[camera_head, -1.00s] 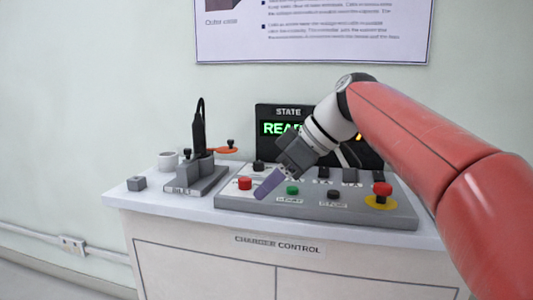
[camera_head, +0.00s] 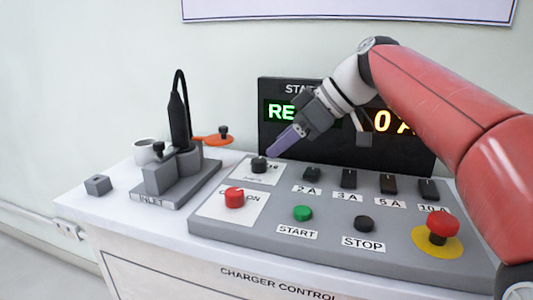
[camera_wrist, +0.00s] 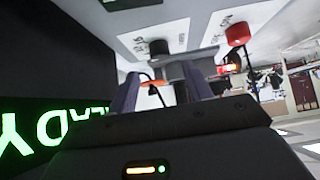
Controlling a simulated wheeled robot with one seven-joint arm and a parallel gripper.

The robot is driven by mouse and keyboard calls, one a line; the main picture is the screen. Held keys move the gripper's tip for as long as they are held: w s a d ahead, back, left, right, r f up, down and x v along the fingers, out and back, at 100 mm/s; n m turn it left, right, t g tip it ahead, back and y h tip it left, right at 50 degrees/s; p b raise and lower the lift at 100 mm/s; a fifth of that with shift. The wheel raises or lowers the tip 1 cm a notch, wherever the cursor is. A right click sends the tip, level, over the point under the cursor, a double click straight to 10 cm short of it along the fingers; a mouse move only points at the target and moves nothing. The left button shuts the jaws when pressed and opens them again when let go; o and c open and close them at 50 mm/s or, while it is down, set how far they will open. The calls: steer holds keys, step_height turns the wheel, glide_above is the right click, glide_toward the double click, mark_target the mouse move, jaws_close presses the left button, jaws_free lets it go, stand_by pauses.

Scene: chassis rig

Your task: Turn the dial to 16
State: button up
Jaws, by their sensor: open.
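A small black dial (camera_head: 259,165) stands on a white label at the back left of the grey control panel (camera_head: 330,241); the label's print is partly hidden or too small to read. My gripper (camera_head: 272,153) hangs just above and behind the dial in the head view, its purple fingers pointing down to the left. In the wrist view the two fingers of my gripper (camera_wrist: 163,95) are apart, with nothing clearly held between them. A black knob (camera_wrist: 158,47), apparently the dial, shows beyond the fingertips. The dial's setting cannot be read.
A red knob (camera_head: 234,198), green start button (camera_head: 302,213), black stop button (camera_head: 364,223) and red mushroom button (camera_head: 441,226) sit in front. Several black switches line the back right. The state display (camera_head: 271,134) stands behind my gripper. The inlet block (camera_head: 175,180) stands left.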

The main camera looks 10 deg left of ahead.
mark_target(260, 160)
steer(key=x, duration=0.5)
steer(key=shift+a+f, duration=0.25)
steer(key=shift+f, duration=0.05)
steer(key=c, duration=1)
steer(key=shift+o, duration=0.2)
